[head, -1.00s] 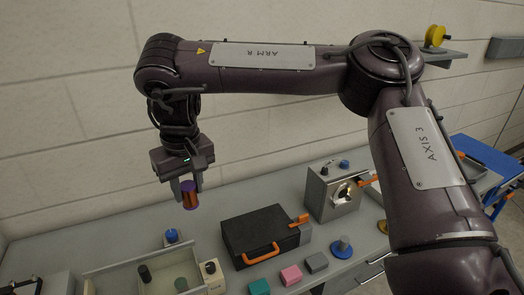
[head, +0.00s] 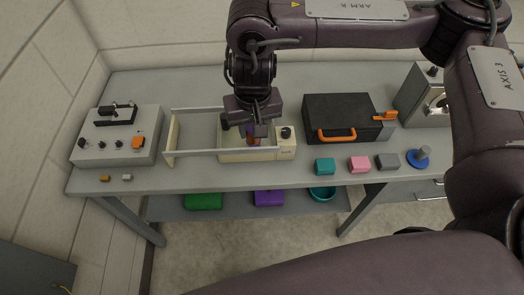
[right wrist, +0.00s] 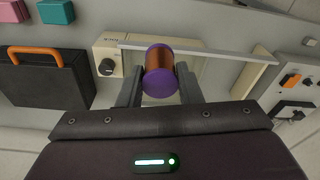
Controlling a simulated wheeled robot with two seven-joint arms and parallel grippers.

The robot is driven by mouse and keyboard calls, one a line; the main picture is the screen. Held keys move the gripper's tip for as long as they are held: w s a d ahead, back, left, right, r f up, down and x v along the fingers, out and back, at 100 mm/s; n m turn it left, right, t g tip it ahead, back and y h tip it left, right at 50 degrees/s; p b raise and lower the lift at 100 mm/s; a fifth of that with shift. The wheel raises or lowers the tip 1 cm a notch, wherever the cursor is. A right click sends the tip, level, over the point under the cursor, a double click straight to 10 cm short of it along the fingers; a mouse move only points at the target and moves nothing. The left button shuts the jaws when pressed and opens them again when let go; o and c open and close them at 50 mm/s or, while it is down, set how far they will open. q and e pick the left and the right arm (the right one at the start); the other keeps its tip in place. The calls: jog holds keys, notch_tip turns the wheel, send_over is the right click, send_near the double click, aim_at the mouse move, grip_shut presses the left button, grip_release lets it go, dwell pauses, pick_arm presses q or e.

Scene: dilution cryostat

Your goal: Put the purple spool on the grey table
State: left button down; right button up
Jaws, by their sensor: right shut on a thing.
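The purple spool (head: 253,140), wound with copper-coloured wire, is between the jaws of my right gripper (head: 252,126). In the right wrist view the spool (right wrist: 160,84) shows its purple end caps, with one finger of the right gripper (right wrist: 160,90) on each side. The gripper is shut on it and points down above the railed cream instrument; the exact height is unclear. The grey table (head: 180,88) stretches beneath, along the wall. My left gripper is not in view.
The cream instrument (head: 285,152) has rails and an end plate (head: 171,140). A control box (head: 135,151) stands left; a black case (head: 335,108) stands right. Teal (head: 325,166), pink (head: 360,164) and grey (head: 387,161) blocks line the front. Table behind the instrument is bare.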

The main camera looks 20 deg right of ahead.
aim_at(255, 142)
notch_tip(255, 142, down, 12)
jog(key=shift+f+b, duration=0.2)
jog(key=shift+b, duration=1.05)
notch_tip(255, 142, down, 3)
jog(key=shift+f+b, duration=0.15)
jog(key=shift+b, duration=0.55)
jog(key=shift+f, duration=0.15)
jog(key=shift+f, duration=0.1)
jog(key=o, duration=1)
jog(key=r+p, duration=0.1)
jog(key=r, duration=0.2)
jog(key=r+p, duration=0.1)
jog(key=r, duration=0.3)
jog(key=s+r+p, duration=0.1)
jog(key=r, duration=0.3)
jog(key=shift+s+r, duration=0.1)
jog(key=shift+r, duration=0.05)
jog(key=shift+s+r+p, duration=0.15)
jog(key=shift+r+p, duration=0.15)
jog(key=shift+r, duration=0.15)
